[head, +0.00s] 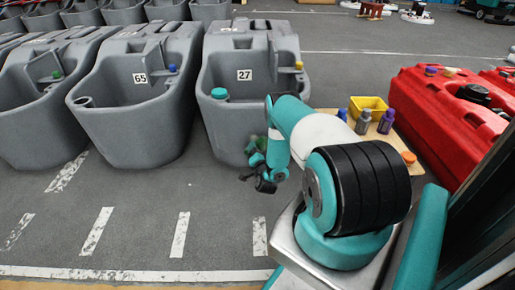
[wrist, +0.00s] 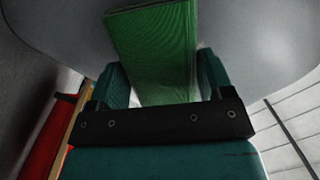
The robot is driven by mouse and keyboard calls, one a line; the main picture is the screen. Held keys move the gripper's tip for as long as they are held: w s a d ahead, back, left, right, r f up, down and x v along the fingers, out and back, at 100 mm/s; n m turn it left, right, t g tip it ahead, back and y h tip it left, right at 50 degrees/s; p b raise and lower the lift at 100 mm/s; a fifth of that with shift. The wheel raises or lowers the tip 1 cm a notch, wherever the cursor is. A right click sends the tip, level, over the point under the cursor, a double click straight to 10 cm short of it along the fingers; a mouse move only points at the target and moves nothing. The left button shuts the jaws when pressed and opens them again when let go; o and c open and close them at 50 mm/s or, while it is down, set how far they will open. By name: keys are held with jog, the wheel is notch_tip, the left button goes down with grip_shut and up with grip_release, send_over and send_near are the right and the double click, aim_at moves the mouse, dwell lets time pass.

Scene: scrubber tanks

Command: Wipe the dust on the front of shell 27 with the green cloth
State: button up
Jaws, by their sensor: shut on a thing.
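Shell 27 (head: 228,130) is a grey tank with a white number plate, at the top middle of the head view. Its smooth grey wall also fills the top of the wrist view (wrist: 255,40). My gripper (head: 254,162) is low in front of the shell's front face. In the wrist view my gripper (wrist: 160,70) is shut on the green cloth (wrist: 152,35), which sticks out beyond the fingers towards the grey wall. I cannot tell whether the cloth touches the wall. I cannot make out the dust; my arm and the cloth hide part of the front.
Shell 65 (head: 125,118) stands left of shell 27, with more grey shells beyond. A board with a yellow bin (head: 368,106) and several bottles (head: 363,122) lies to the right, beside a red tank (head: 440,110). The floor in front is clear, with painted white dashes.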

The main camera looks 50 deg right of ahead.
jog(key=shift+s+d+r+p, duration=0.3)
jog(key=shift+s+d+p, duration=0.35)
jog(key=shift+p, duration=0.6)
jog(key=shift+s+d+f+p, duration=0.15)
jog(key=shift+s+d+p, duration=0.35)
jog(key=shift+p, duration=0.1)
jog(key=shift+w+d, duration=0.1)
jog(key=shift+w, duration=0.05)
jog(key=shift+w+a+f+b, duration=0.3)
jog(key=shift+w+b, duration=0.1)
jog(key=shift+b, duration=0.3)
jog(key=shift+w+a+b, duration=0.35)
jog(key=shift+w+b, duration=0.15)
jog(key=shift+b, duration=0.35)
jog(key=shift+w+a+b, duration=0.25)
jog(key=shift+w+b, duration=0.1)
jog(key=shift+b, duration=0.4)
jog(key=shift+w+a+r+b, duration=0.15)
jog(key=shift+w+r+b, duration=0.1)
jog(key=shift+b, duration=0.1)
jog(key=shift+f+b, duration=0.1)
jog(key=shift+b, duration=0.2)
